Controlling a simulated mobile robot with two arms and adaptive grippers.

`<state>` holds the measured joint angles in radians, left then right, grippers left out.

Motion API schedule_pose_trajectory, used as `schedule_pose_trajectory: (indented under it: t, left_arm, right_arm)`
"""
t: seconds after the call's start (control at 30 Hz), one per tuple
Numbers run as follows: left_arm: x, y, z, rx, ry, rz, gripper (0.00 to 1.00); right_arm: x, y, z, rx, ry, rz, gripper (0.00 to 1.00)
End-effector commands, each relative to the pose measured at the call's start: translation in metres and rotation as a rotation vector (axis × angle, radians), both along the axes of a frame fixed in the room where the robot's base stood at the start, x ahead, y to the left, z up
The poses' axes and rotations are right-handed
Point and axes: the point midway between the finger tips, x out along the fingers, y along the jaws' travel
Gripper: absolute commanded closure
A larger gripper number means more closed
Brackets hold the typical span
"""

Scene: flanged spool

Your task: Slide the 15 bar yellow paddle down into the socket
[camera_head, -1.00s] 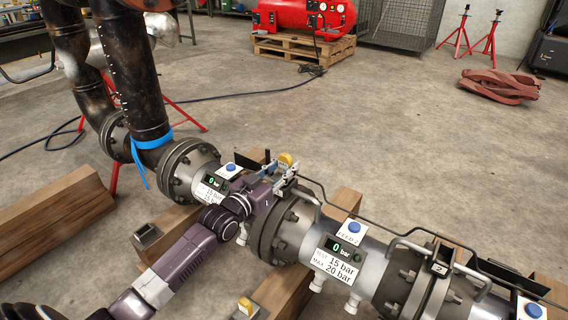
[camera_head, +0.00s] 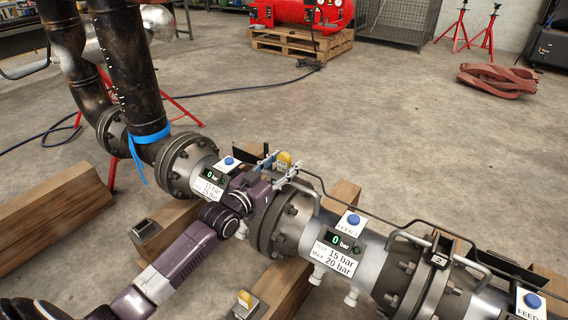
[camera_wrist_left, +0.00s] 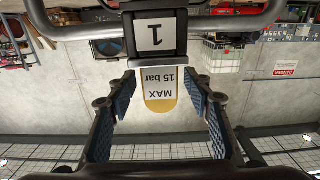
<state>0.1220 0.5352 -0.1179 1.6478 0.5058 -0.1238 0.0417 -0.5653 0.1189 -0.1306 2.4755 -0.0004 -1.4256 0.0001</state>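The 15 bar yellow paddle (camera_head: 284,158) stands at the top of the near flange joint. In the left wrist view the paddle (camera_wrist_left: 161,92) shows its "MAX 15 bar" label upside down and meets the black socket frame marked 1 (camera_wrist_left: 155,35); how deep it sits is hidden. My left gripper (camera_head: 277,164) is at the paddle. In the wrist view its two blue-padded fingers (camera_wrist_left: 162,112) stand open either side of the paddle, with gaps on both sides. My right gripper is in neither view.
A second flange joint carries a socket marked 2 (camera_head: 438,259). Another yellow paddle (camera_head: 245,299) stands in a holder on a timber at the front. A handrail-like bar (camera_head: 325,196) runs along the pipe.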

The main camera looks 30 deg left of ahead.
Motion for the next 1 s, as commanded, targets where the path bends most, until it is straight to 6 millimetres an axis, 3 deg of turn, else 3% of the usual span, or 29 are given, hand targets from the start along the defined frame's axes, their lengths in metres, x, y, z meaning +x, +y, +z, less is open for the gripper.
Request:
schedule_pose_trajectory:
  t: [0.37, 1.0]
  left_arm:
    - [-0.006, 0.001, -0.003, 0.000, 0.006, 0.000, 0.52]
    - [-0.103, 0.014, -0.003, 0.001, 0.005, 0.000, 0.52]
  right_arm:
    - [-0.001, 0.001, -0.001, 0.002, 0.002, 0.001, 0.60]
    - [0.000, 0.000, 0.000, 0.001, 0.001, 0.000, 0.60]
